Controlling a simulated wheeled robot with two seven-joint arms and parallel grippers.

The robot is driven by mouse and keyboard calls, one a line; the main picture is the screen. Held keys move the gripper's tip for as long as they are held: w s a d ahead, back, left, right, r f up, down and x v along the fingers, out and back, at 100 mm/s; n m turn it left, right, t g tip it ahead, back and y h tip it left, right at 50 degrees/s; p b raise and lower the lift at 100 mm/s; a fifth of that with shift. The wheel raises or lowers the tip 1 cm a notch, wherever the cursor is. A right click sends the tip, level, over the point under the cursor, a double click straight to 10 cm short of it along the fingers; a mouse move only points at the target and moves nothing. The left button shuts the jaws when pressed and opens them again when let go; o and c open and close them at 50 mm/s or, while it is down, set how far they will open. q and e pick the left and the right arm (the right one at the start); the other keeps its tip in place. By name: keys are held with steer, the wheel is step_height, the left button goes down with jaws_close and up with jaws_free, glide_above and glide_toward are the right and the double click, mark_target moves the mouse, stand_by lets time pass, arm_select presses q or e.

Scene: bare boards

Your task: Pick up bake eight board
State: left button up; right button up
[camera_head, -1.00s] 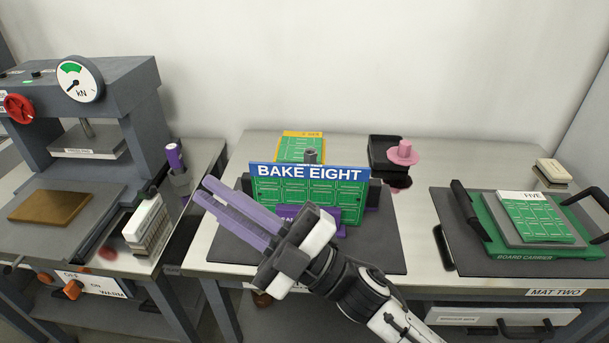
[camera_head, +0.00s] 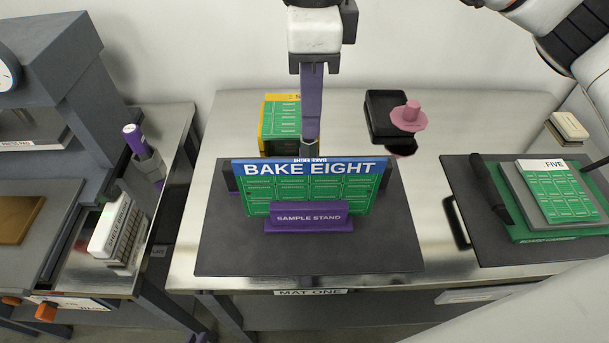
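The bake eight board (camera_head: 347,190) is green with a blue, white-lettered top band. It stands upright in the purple sample stand (camera_head: 309,218) on the dark mat (camera_head: 230,255). My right gripper (camera_head: 310,140) comes down from the top edge, its purple fingers pointing down just above the board's top middle. The fingers line up one behind the other, so their gap is hidden. I cannot tell whether they touch the board. Only a small purple tip of my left gripper (camera_head: 202,338) shows at the bottom edge.
To the right, the FIVE board (camera_head: 558,195) lies on a carrier.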

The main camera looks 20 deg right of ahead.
glide_above(309, 160)
step_height(309, 160, down, 4)
steer(key=shift+d+f, duration=0.1)
steer(key=shift+f, duration=0.15)
steer(key=shift+f+p, duration=0.85)
steer(key=shift+f, duration=1.85)
jaws_close()
steer(key=shift+r, duration=0.1)
